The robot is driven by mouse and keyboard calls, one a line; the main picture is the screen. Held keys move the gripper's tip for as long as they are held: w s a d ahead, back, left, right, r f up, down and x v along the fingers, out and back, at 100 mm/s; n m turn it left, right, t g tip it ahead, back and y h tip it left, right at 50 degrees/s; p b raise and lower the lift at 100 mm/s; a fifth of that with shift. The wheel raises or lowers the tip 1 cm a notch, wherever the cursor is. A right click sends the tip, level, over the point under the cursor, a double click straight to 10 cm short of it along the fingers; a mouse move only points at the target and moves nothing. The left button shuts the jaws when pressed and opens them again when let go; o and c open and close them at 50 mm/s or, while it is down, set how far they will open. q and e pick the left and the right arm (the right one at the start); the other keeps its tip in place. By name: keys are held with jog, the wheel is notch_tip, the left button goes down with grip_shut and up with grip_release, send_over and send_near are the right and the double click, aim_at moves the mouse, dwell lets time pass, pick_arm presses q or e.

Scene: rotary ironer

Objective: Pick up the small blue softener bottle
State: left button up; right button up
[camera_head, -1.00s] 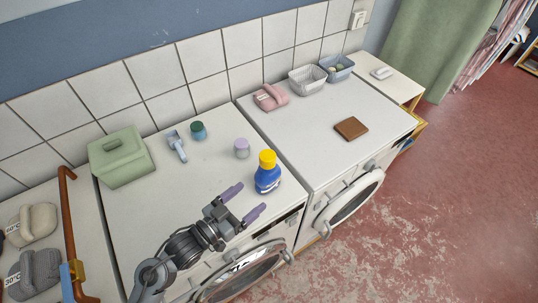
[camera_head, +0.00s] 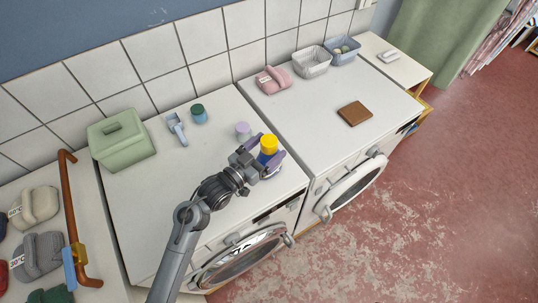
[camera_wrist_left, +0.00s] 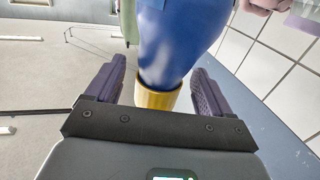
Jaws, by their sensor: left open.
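The small blue softener bottle (camera_head: 268,156) with a yellow cap stands on the left white machine, close to its right edge. Its lower part is partly hidden behind my left gripper (camera_head: 266,158) in the head view. The left gripper is open, with one purple finger on each side of the bottle. In the left wrist view the blue bottle (camera_wrist_left: 178,40) and its yellow cap lie between the two fingers (camera_wrist_left: 156,88), with a gap visible beside the cap on the left. I cannot tell whether either finger touches the bottle. My right gripper is out of view.
A lilac jar (camera_head: 243,131) stands just behind the bottle. A teal-lidded jar (camera_head: 198,114), a grey-blue scoop (camera_head: 176,129) and a green box (camera_head: 121,141) are further left. The right machine's top (camera_head: 310,105) is mostly clear, with a brown block (camera_head: 354,113) on it.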

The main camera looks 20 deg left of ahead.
pick_arm(q)
jog(key=shift+x, duration=1.4)
jog(key=shift+r, duration=0.15)
grip_shut()
